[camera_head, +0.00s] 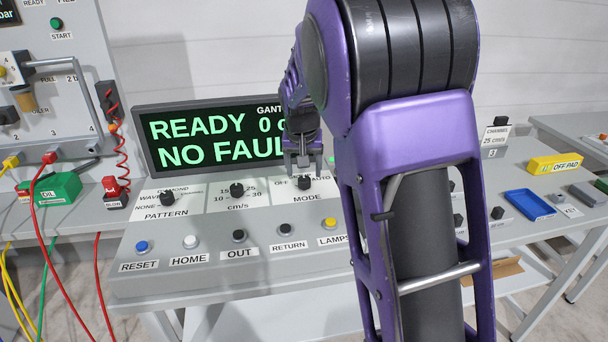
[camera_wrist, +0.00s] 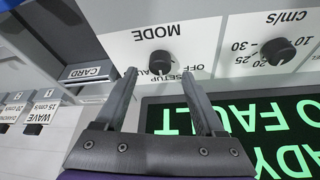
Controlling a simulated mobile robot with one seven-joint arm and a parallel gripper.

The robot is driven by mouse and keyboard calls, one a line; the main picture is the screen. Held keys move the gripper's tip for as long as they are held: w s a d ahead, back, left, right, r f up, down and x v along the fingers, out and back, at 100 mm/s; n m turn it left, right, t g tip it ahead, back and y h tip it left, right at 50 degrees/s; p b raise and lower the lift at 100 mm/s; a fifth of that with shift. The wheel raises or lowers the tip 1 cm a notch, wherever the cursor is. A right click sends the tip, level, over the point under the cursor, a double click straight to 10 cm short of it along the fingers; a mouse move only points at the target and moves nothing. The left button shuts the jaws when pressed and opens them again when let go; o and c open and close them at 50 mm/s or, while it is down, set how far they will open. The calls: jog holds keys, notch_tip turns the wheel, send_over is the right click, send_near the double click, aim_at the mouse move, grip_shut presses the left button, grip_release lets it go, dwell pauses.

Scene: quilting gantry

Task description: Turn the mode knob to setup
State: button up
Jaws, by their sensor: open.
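The mode knob (camera_head: 304,183) is a small dark round knob at the right of the sloped grey control panel, above the MODE label. In the wrist view the mode knob (camera_wrist: 160,62) appears upside down, with OFF and SETUP lettering beside it. Its pointer direction is too small to tell surely. My gripper (camera_head: 303,160) is over the panel's upper edge at the knob. In the wrist view my gripper (camera_wrist: 159,74) is open and empty, its fingertips to either side of the knob's near edge. Whether they touch it I cannot tell.
The display (camera_head: 215,136) behind the panel reads READY and NO FAULT, partly hidden by my arm. The cm/s knob (camera_head: 237,190) and pattern knob (camera_head: 166,197) are to the left. Several buttons, such as RETURN (camera_head: 287,229), line the front. A blue tray (camera_head: 530,204) lies right.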

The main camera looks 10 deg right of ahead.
jog(key=p+v, duration=0.1)
jog(key=v, duration=1.2)
jog(key=shift+s+r, duration=0.2)
jog(key=shift+r, duration=0.1)
